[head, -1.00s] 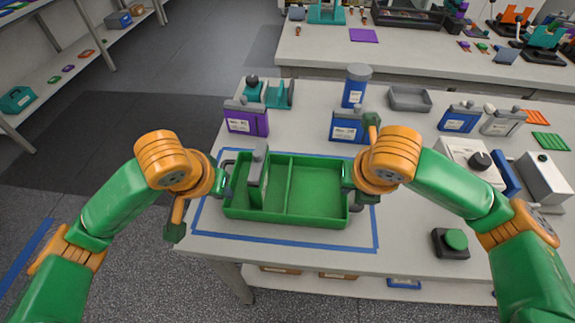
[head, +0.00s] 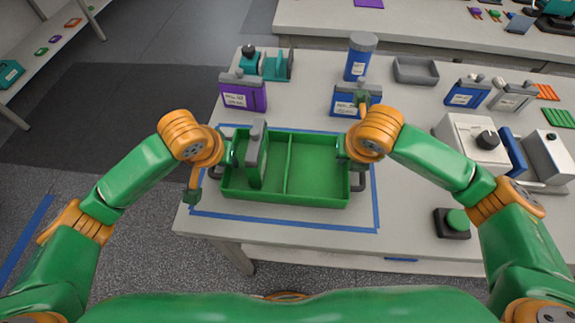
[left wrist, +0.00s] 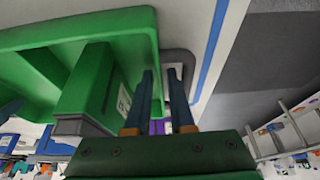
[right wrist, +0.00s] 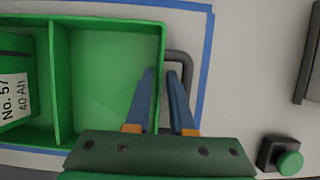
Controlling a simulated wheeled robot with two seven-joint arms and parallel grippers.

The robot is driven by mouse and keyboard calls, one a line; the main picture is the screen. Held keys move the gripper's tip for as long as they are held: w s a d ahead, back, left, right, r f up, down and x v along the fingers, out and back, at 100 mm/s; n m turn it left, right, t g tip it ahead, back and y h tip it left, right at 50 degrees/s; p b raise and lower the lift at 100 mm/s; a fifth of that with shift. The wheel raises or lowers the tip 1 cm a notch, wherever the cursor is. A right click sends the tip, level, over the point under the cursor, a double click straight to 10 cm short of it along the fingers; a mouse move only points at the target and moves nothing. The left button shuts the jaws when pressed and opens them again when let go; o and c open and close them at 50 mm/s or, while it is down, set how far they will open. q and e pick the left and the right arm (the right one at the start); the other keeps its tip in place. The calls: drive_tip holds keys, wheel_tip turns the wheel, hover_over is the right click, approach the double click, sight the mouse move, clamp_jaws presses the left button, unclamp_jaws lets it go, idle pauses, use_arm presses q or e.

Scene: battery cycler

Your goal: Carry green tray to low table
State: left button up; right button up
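The green tray (head: 315,170) lies on the workbench (head: 410,215) inside a blue tape outline. It has a divider, and a green battery with a grey top (head: 257,145) stands in its left compartment. Dark loop handles stick out at both ends; the right one (right wrist: 187,75) shows well. My left gripper (left wrist: 163,85) is at the left end, its fingers apart near the handle (left wrist: 180,62). My right gripper (right wrist: 163,82) is at the right end, fingers apart, one over the tray's inner side and one within the handle loop. I cannot make out a low table.
Purple (head: 243,92) and blue (head: 352,98) batteries stand behind the tray. A grey bin (head: 415,70) is farther back. A green push button (head: 457,220) and a white device with a knob (head: 470,140) are at the right. Open floor (head: 90,120) lies left of the bench.

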use_arm(q)
drive_tip(key=shift+w+f, duration=0.1)
drive_tip(key=shift+f, duration=0.35)
use_arm(e)
drive_tip(key=shift+w+f, duration=0.1)
drive_tip(key=shift+f, duration=0.35)
use_arm(q)
drive_tip(key=shift+c, duration=0.2)
use_arm(e)
drive_tip(key=shift+c, duration=0.2)
use_arm(q)
clamp_jaws()
use_arm(e)
clamp_jaws()
use_arm(q)
drive_tip(key=shift+w+r, duration=0.1)
use_arm(e)
drive_tip(key=shift+w+r, duration=0.1)
